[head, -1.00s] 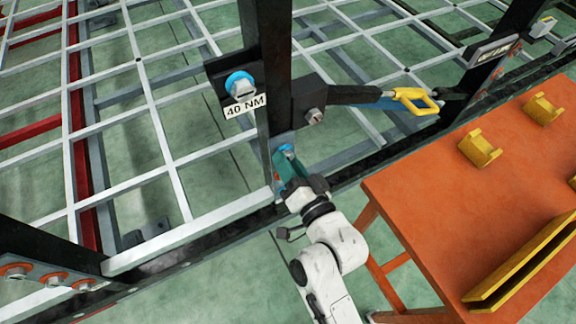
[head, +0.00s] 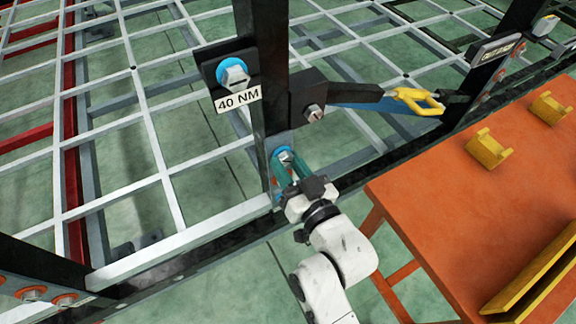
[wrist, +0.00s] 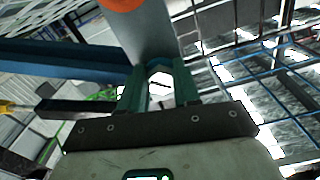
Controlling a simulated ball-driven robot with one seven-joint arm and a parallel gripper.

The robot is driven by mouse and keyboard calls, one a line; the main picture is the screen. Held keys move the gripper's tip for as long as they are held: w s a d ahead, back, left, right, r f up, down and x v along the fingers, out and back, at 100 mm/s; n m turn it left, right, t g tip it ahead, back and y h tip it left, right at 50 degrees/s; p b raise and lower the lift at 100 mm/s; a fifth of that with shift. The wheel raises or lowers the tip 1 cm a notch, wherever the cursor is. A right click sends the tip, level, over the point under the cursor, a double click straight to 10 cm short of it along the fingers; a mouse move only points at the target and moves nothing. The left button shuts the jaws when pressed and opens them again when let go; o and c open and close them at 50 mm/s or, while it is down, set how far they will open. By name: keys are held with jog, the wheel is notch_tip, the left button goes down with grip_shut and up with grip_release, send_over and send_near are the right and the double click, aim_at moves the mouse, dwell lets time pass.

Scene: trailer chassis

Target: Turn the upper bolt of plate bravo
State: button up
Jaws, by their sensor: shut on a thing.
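A pale grey plate (head: 278,138) is fixed to the dark upright post. A hex bolt with a blue ring (head: 284,156) sits on it. My gripper (head: 285,163) has its green fingers on either side of this bolt's head and is shut on it. In the wrist view the bright hex bolt head (wrist: 160,88) sits between the fingertips, with a dark line across it. The grey plate (wrist: 146,38) runs up from there to an orange ring (wrist: 121,3) at the top edge. No plate name is readable.
A black panel with a blue-ringed bolt (head: 233,73) and a "40 NM" label (head: 238,99) is above left. A dark bracket (head: 307,97) and a yellow handle (head: 417,101) are above right. An orange table (head: 420,205) stands right of my arm.

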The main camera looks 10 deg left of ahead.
dwell(0.4)
jog(key=o, duration=1.1)
jog(key=shift+c, duration=0.2)
jog(key=b+v, duration=0.1)
jog(key=v, duration=0.9)
jog(key=shift+s+d, duration=0.25)
